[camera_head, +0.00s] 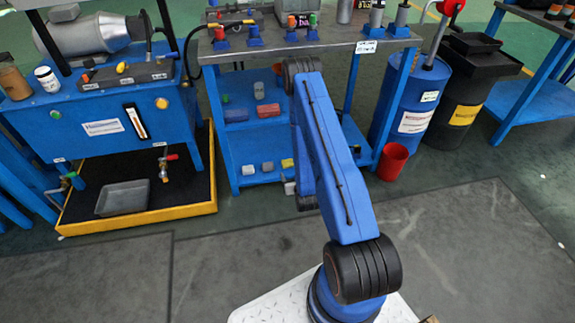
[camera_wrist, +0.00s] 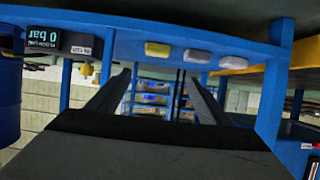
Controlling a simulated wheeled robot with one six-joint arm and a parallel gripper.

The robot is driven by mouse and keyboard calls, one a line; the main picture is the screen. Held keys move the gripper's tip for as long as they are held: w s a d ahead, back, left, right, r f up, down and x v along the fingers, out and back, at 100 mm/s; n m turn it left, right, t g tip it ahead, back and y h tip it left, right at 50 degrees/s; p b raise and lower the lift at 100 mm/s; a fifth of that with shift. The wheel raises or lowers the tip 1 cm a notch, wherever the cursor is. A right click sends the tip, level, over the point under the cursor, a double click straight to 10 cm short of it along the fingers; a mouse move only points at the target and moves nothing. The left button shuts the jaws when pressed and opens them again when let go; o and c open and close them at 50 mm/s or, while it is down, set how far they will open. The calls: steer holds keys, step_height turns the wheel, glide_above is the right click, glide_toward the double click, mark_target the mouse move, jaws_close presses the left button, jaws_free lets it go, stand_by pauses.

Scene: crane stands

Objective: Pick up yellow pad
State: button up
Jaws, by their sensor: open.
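The yellow pad (camera_head: 287,163) lies on the lower shelf of the blue bench, at the right end of a row with two grey pads. In the wrist view, which looks upside down, the yellow pad (camera_wrist: 157,49) is at the upper middle, beside two pale pads (camera_wrist: 197,56) (camera_wrist: 229,62). My gripper (camera_wrist: 158,78) is open and empty, its two dark fingers spread apart. The yellow pad appears above the gap between the fingertips in that picture, apart from them. In the head view my blue arm hides the gripper.
The blue bench (camera_head: 228,152) has an upper shelf with a red block (camera_head: 268,110) and other small parts. A red bucket (camera_head: 392,161) and a blue drum (camera_head: 409,102) stand at its right. A yellow-edged tray (camera_head: 137,224) lies left. The grey floor in front is clear.

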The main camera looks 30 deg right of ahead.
steer(key=f, duration=0.1)
glide_toward(288, 164)
steer(key=x, duration=0.5)
steer(key=shift+w+a+f, duration=0.15)
steer(key=shift+f, duration=0.05)
steer(key=shift+d+x, duration=0.1)
steer(key=shift+x, duration=1.2)
steer(key=shift+d+x, duration=0.15)
steer(key=shift+x, duration=1.15)
steer(key=shift+r, duration=0.1)
steer(key=c, duration=1.1)
steer(key=shift+r, duration=0.1)
